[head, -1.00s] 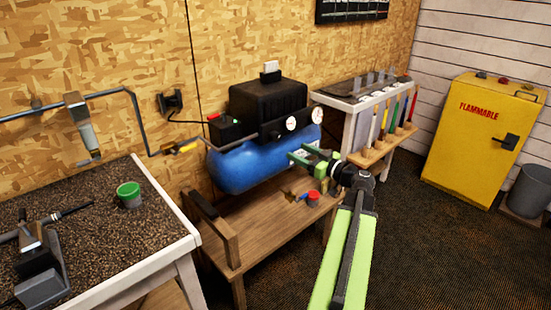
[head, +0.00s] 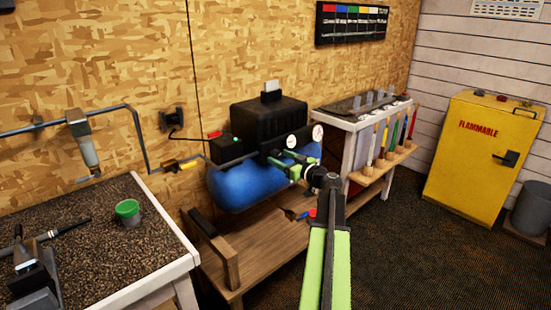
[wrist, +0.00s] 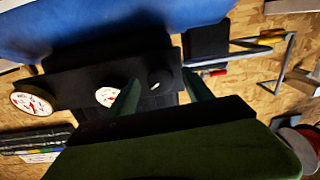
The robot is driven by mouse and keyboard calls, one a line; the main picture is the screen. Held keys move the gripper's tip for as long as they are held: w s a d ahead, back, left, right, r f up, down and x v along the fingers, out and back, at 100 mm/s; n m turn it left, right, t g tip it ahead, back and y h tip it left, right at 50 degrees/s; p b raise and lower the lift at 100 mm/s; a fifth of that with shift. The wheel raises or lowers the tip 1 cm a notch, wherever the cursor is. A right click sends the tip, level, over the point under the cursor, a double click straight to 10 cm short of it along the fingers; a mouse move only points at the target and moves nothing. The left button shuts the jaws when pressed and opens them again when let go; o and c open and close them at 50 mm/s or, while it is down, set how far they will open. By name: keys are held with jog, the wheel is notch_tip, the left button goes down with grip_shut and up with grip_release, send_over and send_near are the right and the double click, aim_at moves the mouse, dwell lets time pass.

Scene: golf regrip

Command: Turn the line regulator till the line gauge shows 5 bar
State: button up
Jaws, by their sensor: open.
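The compressor has a blue tank (head: 240,184) and a black housing (head: 268,118). Two round white gauges show on its front, a left one (head: 292,142) and a right one (head: 318,132). In the wrist view, which is upside down, the gauges (wrist: 108,96) (wrist: 33,100) sit on a black panel. A black round knob (wrist: 160,77), apparently the line regulator, is on the same panel beside one gauge. My gripper (head: 284,159) is open at the panel. In the wrist view its fingers (wrist: 161,92) stand either side of the knob, contact unclear. The gauge readings are too small to read.
The compressor stands over a wooden bench (head: 250,245). A yellow-handled valve (head: 187,164) is on the pipe at left. A tool stand (head: 350,140) and yellow cabinet (head: 480,150) are at right.

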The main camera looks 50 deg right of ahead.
jog(key=shift+w, duration=1.1)
